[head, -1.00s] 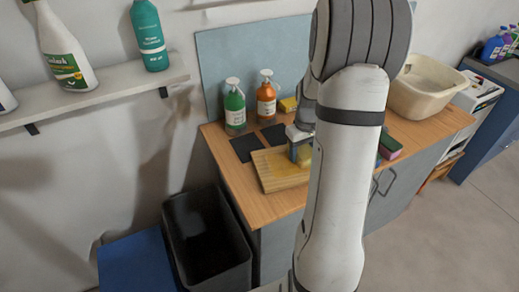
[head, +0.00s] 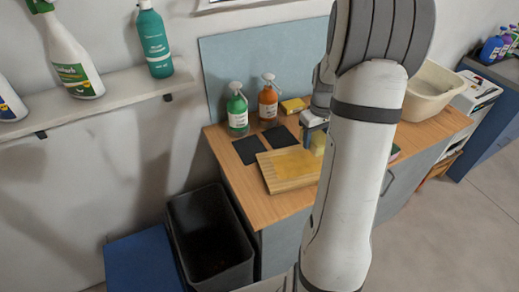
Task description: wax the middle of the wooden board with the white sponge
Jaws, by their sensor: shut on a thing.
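The wooden board (head: 277,182) lies flat on the worktop, left of my arm. A yellower, shinier patch covers its middle, and its right end is partly hidden by my arm. My gripper (head: 316,130) is over the board's back right part, pointing down. It is shut on a pale block, which looks like the white sponge (head: 318,143) and shows yellowish here. The sponge is at or just above the board's right part; I cannot tell whether it touches. The fingers are small and partly hidden.
Behind the board stand a green bottle (head: 237,112) and an orange bottle (head: 268,103), with two dark pads (head: 249,150) in front. A yellow block (head: 293,106) lies at the back. A cream basin (head: 432,92) is at right. A dark bin (head: 210,238) stands below left.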

